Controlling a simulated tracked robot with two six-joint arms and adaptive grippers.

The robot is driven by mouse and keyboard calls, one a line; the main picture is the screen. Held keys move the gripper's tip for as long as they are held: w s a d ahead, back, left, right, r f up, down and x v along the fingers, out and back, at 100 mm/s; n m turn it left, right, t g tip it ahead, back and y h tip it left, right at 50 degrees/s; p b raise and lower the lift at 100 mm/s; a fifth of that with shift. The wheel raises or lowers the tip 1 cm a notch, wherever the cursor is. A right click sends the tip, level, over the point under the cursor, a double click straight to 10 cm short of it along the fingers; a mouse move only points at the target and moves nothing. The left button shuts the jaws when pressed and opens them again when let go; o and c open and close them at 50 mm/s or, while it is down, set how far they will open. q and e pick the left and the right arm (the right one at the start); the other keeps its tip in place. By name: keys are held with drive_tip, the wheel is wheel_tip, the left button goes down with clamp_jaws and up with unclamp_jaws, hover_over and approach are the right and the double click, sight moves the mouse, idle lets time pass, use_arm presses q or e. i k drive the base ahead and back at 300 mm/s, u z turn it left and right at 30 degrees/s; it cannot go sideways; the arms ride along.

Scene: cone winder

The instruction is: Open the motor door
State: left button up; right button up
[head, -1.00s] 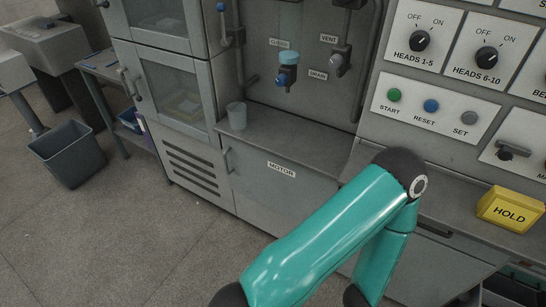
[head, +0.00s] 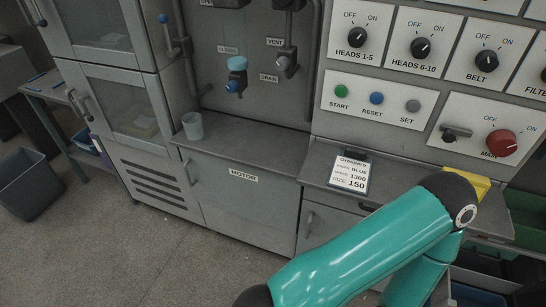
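The motor door (head: 235,203) is a grey panel labelled MOTOR, low in the cabinet at the middle left of the head view. It looks shut, flush with the cabinet front. Its vertical bar handle (head: 187,172) is near the door's upper left edge. No gripper is in view. A teal link of one of my arms crosses the lower right, and both grippers are out of the picture.
A ledge above the door holds a grey cup (head: 193,126). A printed card (head: 351,172) lies on the counter right of it. The yellow HOLD block (head: 476,182) is mostly behind my arm. A dark bin (head: 29,182) stands at left. The floor before the door is clear.

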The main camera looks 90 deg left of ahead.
sight(268, 199)
drive_tip(key=u, duration=0.1)
drive_tip(key=k, duration=2.65)
drive_tip(key=z, duration=2)
drive_tip(key=i, duration=0.1)
drive_tip(key=u, duration=4)
drive_tip(key=i, duration=0.3)
drive_tip(key=u, duration=0.9)
drive_tip(key=i, duration=0.8)
drive_tip(key=z, duration=0.5)
